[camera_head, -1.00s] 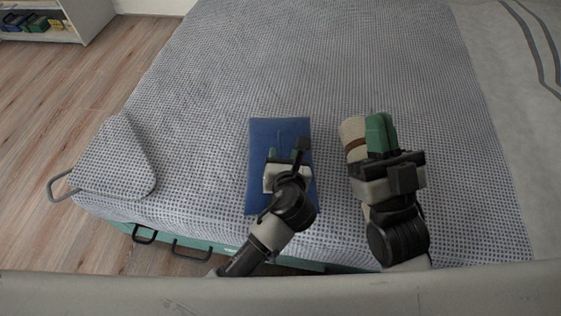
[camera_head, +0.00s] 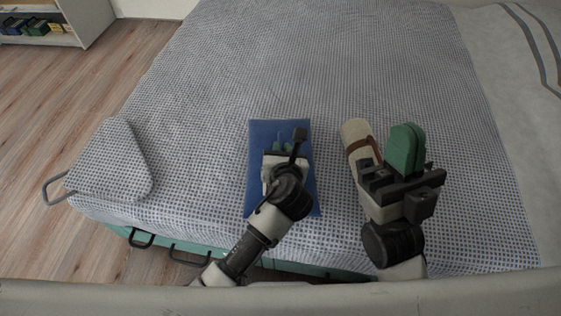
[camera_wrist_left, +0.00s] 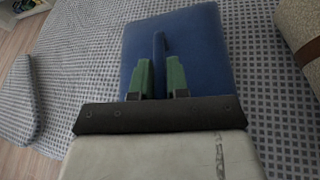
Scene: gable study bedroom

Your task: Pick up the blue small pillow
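The blue small pillow (camera_head: 255,150) lies on the bed near its front edge; it also shows in the left wrist view (camera_wrist_left: 205,50). A thin raised blue strip stands on its top. My left gripper (camera_head: 283,147) is over the pillow, pointing away from me. In the left wrist view its two green fingers (camera_wrist_left: 160,78) sit close on either side of the strip, and it appears shut on it. The pillow still seems to rest on the bed. My right gripper (camera_head: 406,150) is to the right, its green fingers together, with nothing seen between them.
A beige roll with a brown strap (camera_head: 355,133) lies between the pillow and my right gripper. A checked grey cushion (camera_head: 110,165) lies at the bed's left corner. The checked bedspread (camera_head: 310,60) beyond is clear. A shelf (camera_head: 45,40) stands at the far left.

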